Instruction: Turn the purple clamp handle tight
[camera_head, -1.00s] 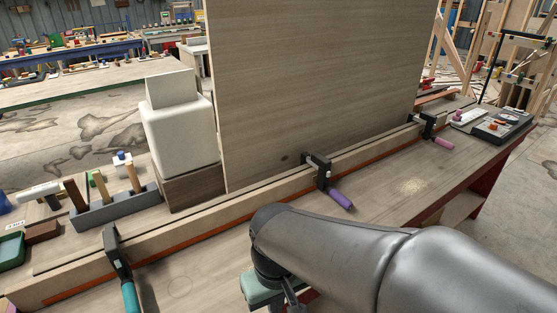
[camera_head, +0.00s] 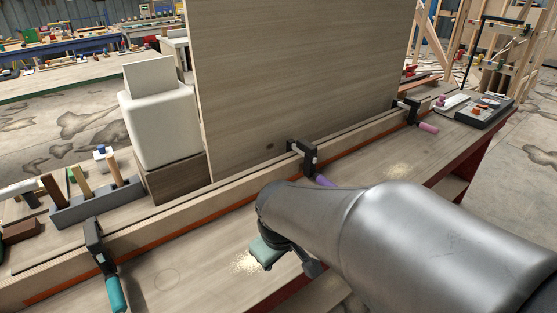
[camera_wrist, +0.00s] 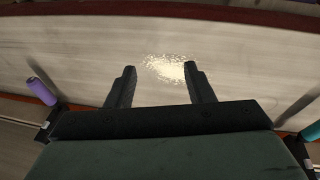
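The purple clamp handle (camera_head: 325,181) hangs from the middle black clamp (camera_head: 302,157) on the long wooden strip. My arm hides part of the handle in the head view. In the wrist view the purple handle (camera_wrist: 42,91) lies at the far left, outside and apart from my fingers. My gripper (camera_wrist: 163,72) is open and empty, with its two dark fingers spread above the bench top. In the head view its green body shows below my forearm, in front of the strip and left of the purple handle; its fingers are partly hidden.
A teal-handled clamp (camera_head: 103,265) is at the lower left and a pink-handled clamp (camera_head: 420,115) at the far right. A tall wooden panel (camera_head: 295,75) rises behind the strip. Sawdust (camera_wrist: 165,68) lies on the bench beneath my fingers. The front bench top is otherwise fairly clear.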

